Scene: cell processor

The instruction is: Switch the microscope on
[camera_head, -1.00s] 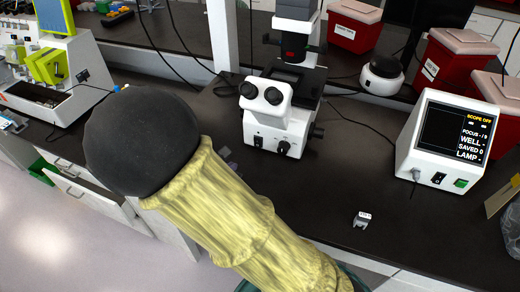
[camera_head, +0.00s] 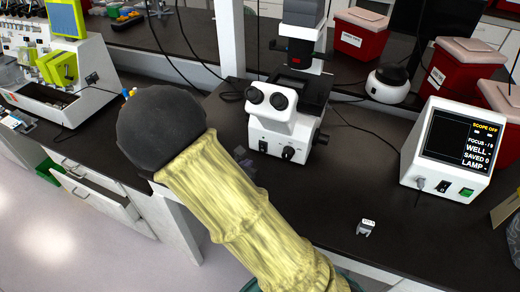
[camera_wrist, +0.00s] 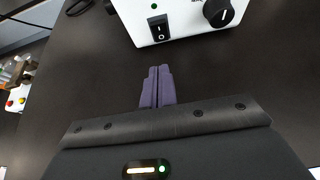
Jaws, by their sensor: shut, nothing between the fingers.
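The white microscope (camera_head: 283,125) stands on the dark bench in the head view, with twin eyepieces and a black stage. Its front base shows in the wrist view (camera_wrist: 185,20), with a black rocker switch (camera_wrist: 158,28) marked I and O, a small green light above it and a black knob (camera_wrist: 219,12) to its right. My gripper (camera_wrist: 158,70) is shut and empty. Its purple fingertips point at the microscope front, below the switch in the picture and apart from it. In the head view my yellow-sleeved arm partly covers the bench, and only dim fingertips show.
A white control box (camera_head: 447,150) at right has a screen reading "SCOPE OFF", a black switch and a green one. A small grey item (camera_head: 366,227) lies on the bench front. Red bins (camera_head: 462,68) stand behind. Cables run over the bench.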

